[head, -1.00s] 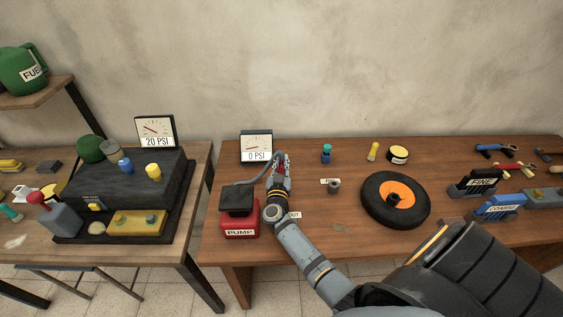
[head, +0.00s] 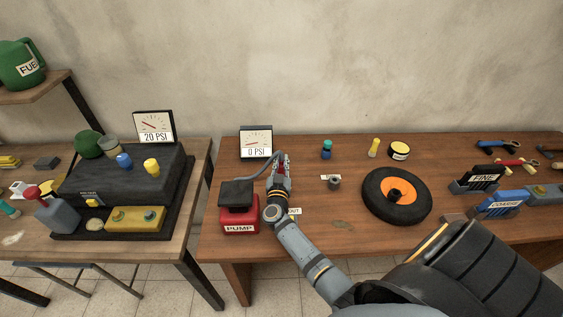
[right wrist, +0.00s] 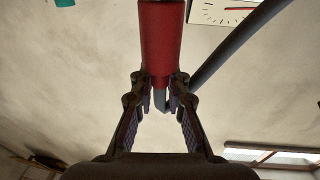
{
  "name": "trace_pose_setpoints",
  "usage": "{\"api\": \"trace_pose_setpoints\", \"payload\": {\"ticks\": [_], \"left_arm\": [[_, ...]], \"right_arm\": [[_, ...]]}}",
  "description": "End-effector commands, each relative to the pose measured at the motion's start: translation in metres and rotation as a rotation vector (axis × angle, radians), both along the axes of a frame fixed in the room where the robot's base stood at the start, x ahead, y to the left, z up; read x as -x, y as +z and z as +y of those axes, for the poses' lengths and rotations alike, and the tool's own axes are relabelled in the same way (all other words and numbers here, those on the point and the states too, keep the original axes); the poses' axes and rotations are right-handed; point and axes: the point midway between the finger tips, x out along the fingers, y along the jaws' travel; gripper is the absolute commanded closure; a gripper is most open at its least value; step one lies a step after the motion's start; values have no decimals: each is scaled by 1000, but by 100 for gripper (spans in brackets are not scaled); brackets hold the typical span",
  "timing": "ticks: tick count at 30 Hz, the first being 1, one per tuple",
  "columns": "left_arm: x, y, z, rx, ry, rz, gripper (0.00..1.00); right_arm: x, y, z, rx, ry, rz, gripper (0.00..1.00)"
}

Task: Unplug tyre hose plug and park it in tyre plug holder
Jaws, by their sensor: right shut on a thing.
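My right gripper (head: 281,168) is beside the red pump (head: 240,217), behind and to its right. It is shut on a red tyre hose plug (right wrist: 161,45), which stands between the fingers in the right wrist view. A grey hose (head: 259,166) runs from the pump to the gripper; it also shows in the right wrist view (right wrist: 232,45). A small grey cup-like holder (head: 334,183) stands on the table to the right, with a white label behind it. A black tyre with an orange hub (head: 396,205) lies further right. My left gripper is out of view.
A 0 PSI gauge (head: 256,142) stands behind the gripper. An OUT label (head: 295,212) lies by my right wrist. Small bottles and a yellow tin (head: 399,151) stand at the back. The table between gripper and holder is clear.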

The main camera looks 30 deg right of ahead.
Motion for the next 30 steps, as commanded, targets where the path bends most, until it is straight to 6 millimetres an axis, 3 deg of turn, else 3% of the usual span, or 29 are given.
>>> {"api": "trace_pose_setpoints", "payload": {"ticks": [21, 22, 24, 27, 30], "left_arm": [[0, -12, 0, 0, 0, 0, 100], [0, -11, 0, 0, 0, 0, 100], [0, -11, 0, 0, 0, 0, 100], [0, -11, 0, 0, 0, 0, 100], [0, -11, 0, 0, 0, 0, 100]], "right_arm": [[0, -18, 0, 1, 0, -1, 100], [0, -17, 0, 0, 0, -1, 81], [0, -17, 0, 0, 0, -1, 72], [0, -17, 0, 1, 0, -1, 59], [0, -17, 0, 0, 0, 0, 59]]}}
